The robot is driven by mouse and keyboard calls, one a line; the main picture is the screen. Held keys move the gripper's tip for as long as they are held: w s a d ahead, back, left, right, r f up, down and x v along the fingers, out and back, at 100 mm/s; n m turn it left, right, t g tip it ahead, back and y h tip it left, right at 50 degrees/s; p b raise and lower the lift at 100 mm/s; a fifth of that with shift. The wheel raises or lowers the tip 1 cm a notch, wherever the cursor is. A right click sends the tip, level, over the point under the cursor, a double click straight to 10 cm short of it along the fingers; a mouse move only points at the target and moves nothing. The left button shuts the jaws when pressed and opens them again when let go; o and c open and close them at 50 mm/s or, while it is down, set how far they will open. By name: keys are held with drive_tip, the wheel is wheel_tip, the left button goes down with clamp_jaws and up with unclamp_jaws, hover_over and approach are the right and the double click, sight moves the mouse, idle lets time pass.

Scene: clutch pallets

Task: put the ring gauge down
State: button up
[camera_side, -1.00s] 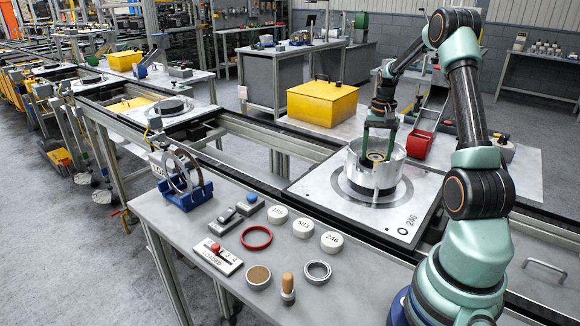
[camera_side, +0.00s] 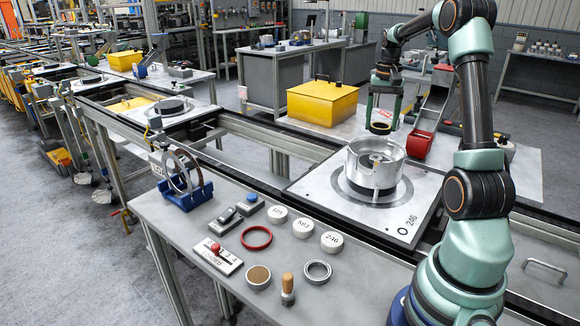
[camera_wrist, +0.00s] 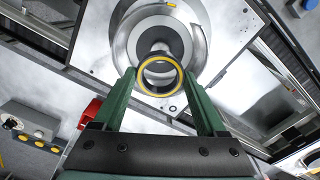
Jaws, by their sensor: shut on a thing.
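My gripper (camera_side: 382,120) is shut on the ring gauge (camera_side: 380,127), a dark ring with a yellow edge. It holds the ring in the air, above and behind the silver clutch drum (camera_side: 361,178) in the side view. In the wrist view the ring gauge (camera_wrist: 160,94) sits between the two green fingers of my gripper (camera_wrist: 159,75), apart from the drum (camera_wrist: 121,42) beyond it. The drum stands upright on the plate marked 246 (camera_side: 330,196), with a hub inside it.
A yellow box (camera_side: 322,104) and a red bin (camera_side: 419,144) stand behind the plate. On the front bench are a blue stand with rings (camera_side: 186,196), a red ring (camera_side: 257,237), a metal ring (camera_side: 317,272), several white discs (camera_side: 303,228) and a wooden-handled tool (camera_side: 288,289).

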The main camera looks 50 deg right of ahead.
wheel_tip(320, 180, up, 10)
drive_tip(key=n, duration=1.8)
hover_over(285, 256)
wheel_tip(285, 256, down, 25)
drive_tip(key=shift+f, duration=2.5)
drive_tip(key=shift+f, duration=0.15)
drive_tip(key=o, duration=1.5)
